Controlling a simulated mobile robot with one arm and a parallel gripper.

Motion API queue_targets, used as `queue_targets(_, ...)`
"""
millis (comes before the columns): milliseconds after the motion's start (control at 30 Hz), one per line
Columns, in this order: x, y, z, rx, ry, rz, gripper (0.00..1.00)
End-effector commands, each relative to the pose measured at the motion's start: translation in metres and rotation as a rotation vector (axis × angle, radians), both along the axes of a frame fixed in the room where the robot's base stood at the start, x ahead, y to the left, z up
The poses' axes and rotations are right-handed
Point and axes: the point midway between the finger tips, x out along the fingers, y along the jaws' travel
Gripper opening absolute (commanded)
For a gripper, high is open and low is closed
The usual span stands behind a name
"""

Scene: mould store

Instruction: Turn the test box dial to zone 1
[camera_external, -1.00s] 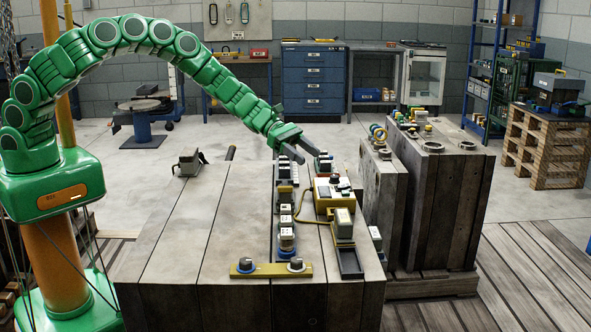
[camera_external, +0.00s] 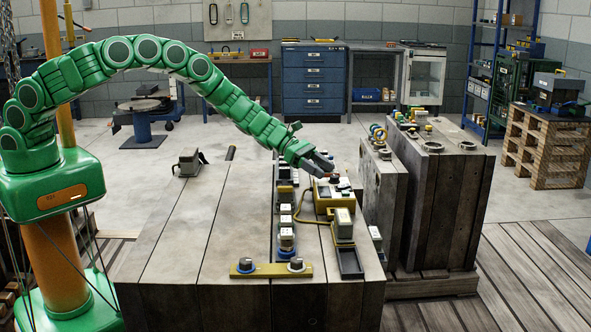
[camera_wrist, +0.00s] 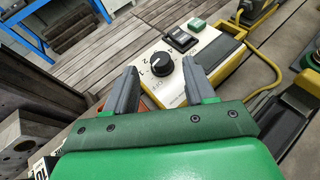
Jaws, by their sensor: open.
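The test box (camera_external: 325,202) is a cream-faced box with yellow sides on the wooden block. In the wrist view the test box (camera_wrist: 172,91) carries a black round dial (camera_wrist: 161,65) with a white pointer mark and printed numbers around it; exactly which number it points at is hard to tell. My gripper (camera_wrist: 160,68) is open, with one grey finger on each side of the dial in this view. Whether the fingers touch the dial is unclear. In the external view my gripper (camera_external: 328,167) is above the box's far end and partly hides it.
The box also has a black rocker switch (camera_wrist: 181,39) and a green button (camera_wrist: 197,24). White modules (camera_external: 286,222) stand close on the left, and a yellow strip with knobs (camera_external: 270,270) lies in front.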

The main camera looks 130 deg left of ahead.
Motion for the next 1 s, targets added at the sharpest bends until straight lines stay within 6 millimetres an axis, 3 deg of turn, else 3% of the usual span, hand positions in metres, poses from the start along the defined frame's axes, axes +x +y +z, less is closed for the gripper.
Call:
queue_targets(300,0.019,0.003,-0.009,-0.001,0.002,-0.001,0.54)
queue_targets(700,0.022,0.004,-0.01,-0.001,0.0,-0.001,0.53)
queue_targets(1000,0.022,0.004,-0.01,-0.001,0.0,0.0,0.07)
